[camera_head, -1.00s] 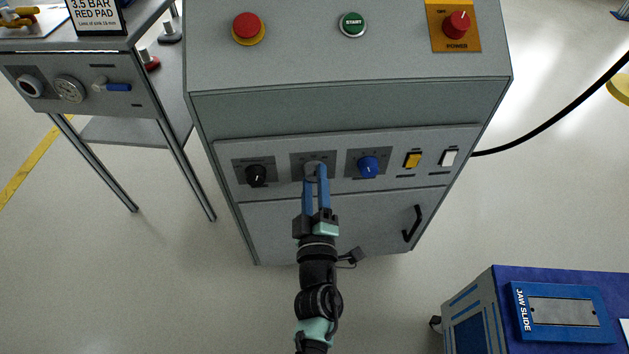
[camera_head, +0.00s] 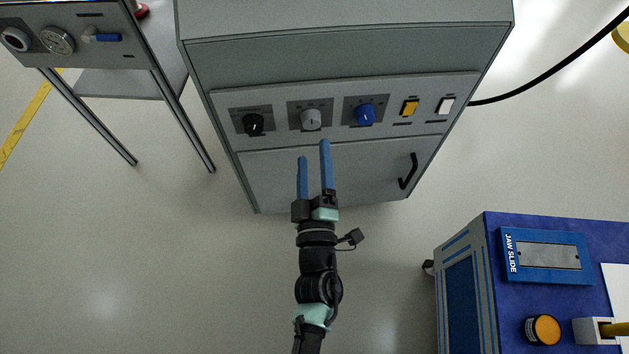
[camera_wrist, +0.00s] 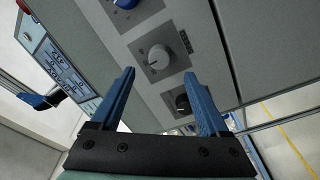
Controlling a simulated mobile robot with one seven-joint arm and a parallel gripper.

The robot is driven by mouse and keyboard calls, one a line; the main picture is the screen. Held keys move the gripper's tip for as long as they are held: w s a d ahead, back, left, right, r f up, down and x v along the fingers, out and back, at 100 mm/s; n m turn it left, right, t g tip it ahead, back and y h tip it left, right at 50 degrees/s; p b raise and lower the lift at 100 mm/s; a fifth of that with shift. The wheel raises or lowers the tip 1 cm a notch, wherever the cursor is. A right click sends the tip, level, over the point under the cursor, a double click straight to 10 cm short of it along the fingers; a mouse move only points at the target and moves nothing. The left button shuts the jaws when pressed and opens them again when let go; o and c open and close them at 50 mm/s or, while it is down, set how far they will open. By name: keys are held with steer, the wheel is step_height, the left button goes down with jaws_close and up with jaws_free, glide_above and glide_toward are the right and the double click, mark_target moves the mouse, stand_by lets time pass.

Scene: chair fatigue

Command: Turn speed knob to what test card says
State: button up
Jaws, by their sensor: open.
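Three knobs sit in a row on the grey cabinet's front panel: a black knob (camera_head: 253,124), a grey knob (camera_head: 311,119) and a blue knob (camera_head: 365,115). My gripper (camera_head: 313,150) is open and empty just below and apart from the grey knob. In the wrist view the grey knob (camera_wrist: 159,56) is ahead, beyond the two blue fingers (camera_wrist: 162,85). The black knob (camera_wrist: 183,103) shows between the fingers, near the right one. No test card can be made out.
A yellow switch (camera_head: 409,107) and a white switch (camera_head: 445,105) are right of the knobs. A black door handle (camera_head: 408,171) is below them. A blue-topped bench (camera_head: 470,285) stands at lower right. A side panel (camera_head: 75,38) is at upper left.

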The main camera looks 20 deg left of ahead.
steer(key=v, duration=0.6)
steer(key=shift+p, duration=0.4)
